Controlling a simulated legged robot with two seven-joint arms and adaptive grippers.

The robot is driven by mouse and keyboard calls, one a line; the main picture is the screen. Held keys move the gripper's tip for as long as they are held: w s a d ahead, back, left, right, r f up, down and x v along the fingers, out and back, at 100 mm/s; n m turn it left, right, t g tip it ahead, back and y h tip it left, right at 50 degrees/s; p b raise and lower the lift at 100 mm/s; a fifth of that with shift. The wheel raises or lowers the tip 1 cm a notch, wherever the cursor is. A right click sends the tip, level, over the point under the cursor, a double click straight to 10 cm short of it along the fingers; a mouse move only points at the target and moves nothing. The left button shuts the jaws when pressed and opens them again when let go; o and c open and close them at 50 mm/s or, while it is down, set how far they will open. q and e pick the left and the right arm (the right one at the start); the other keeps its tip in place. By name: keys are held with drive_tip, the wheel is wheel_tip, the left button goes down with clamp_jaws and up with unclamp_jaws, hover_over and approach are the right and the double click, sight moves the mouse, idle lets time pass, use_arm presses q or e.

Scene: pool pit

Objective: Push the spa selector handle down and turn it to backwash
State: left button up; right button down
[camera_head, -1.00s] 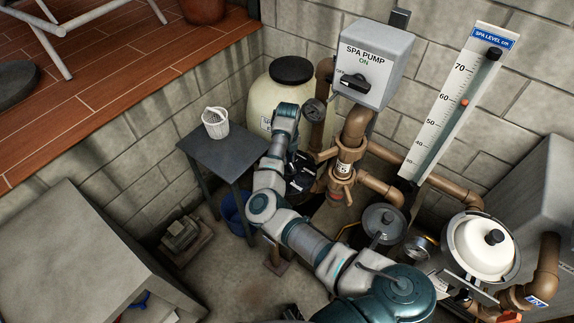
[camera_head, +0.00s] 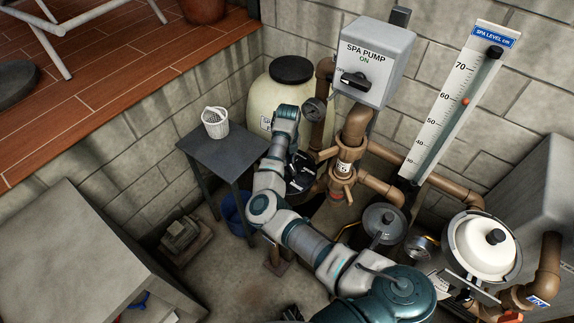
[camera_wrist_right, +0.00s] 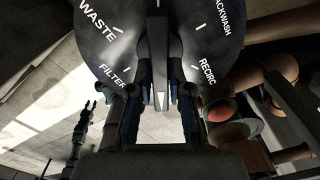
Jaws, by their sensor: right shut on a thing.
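The spa selector valve shows close up in the right wrist view as a dark round dial (camera_wrist_right: 100,22) with white labels WASTE, FILTER, RECIRC and BACKWASH. Its grey handle (camera_wrist_right: 159,50) stands upright in that picture, its near end between FILTER and RECIRC; BACKWASH is at upper right. My right gripper (camera_wrist_right: 160,98) is shut on the handle, one finger on each side. In the head view my right gripper (camera_head: 300,180) is at the valve beside the cream tank, and my arm hides most of the dial. A dark part of my left gripper (camera_head: 291,314) barely shows at the bottom edge.
The cream tank (camera_head: 258,100), brown pipes (camera_head: 358,128) and the grey spa pump box (camera_head: 378,55) crowd around the valve. A grey table (camera_head: 222,150) with a white basket (camera_head: 215,123) stands left. A white-lidded vessel (camera_head: 478,243) stands right. Some floor is free in front.

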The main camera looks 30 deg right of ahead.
drive_tip(key=shift+n+p, duration=0.6)
drive_tip(key=shift+n, duration=0.1)
drive_tip(key=n+p, duration=0.2)
drive_tip(key=n, duration=0.1)
drive_tip(key=shift+r, duration=0.1)
drive_tip(key=n+p, duration=0.3)
drive_tip(key=n, duration=0.3)
drive_tip(key=shift+p, duration=0.35)
drive_tip(key=shift+f+n, duration=0.2)
drive_tip(key=shift+n, duration=0.6)
drive_tip(key=c, duration=1)
unclamp_jaws()
drive_tip(key=shift+o, duration=0.2)
